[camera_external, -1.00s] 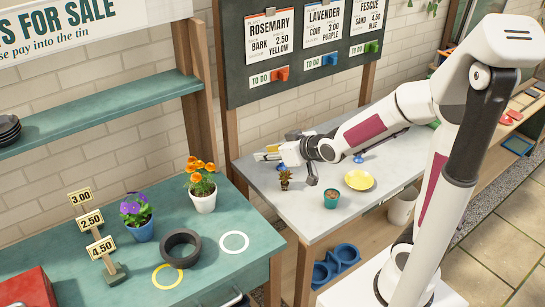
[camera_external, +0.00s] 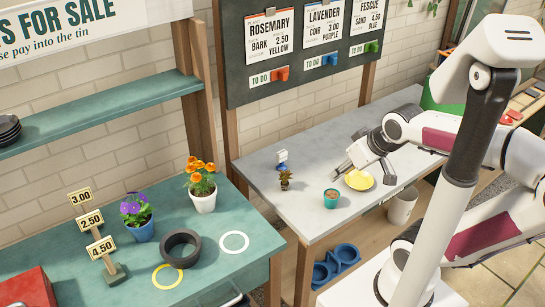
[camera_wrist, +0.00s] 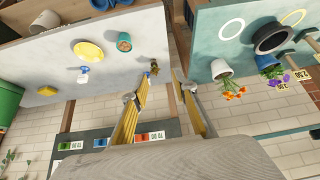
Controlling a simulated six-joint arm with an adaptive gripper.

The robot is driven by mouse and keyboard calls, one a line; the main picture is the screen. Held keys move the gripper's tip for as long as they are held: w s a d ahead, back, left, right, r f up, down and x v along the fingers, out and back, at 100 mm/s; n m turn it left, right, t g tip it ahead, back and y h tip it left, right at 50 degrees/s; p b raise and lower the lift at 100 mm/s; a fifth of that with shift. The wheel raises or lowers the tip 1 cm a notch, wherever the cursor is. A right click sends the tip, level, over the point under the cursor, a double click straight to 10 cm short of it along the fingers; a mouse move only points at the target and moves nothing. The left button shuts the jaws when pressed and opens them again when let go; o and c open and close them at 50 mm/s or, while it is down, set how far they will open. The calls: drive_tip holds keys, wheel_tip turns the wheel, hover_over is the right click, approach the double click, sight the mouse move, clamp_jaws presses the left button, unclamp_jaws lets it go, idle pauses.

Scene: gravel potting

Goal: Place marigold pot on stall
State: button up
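The marigold pot, a white pot (camera_external: 204,202) with orange flowers (camera_external: 201,168), stands upright on the teal stall top (camera_external: 70,262) at left, near the post. It also shows in the wrist view, the white pot (camera_wrist: 221,69) lying beyond my right finger. My gripper (camera_external: 342,170) is over the grey bench (camera_external: 300,208), to the right of the marigold and well apart from it. In the wrist view its two yellow-lined fingers (camera_wrist: 161,76) are spread with nothing held between them.
On the stall are a purple-flowered blue pot (camera_external: 143,231), a dark ring (camera_external: 166,251), yellow and white flat rings and price signs. On the bench are a small brown plant (camera_external: 286,180), a teal pot (camera_external: 332,201) and a yellow dish (camera_external: 359,183). A wooden post stands behind.

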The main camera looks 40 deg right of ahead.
drive_tip(key=shift+g, duration=0.5)
drive_tip(key=s, duration=0.3)
drive_tip(key=s+d, duration=0.1)
drive_tip(key=s, duration=0.1)
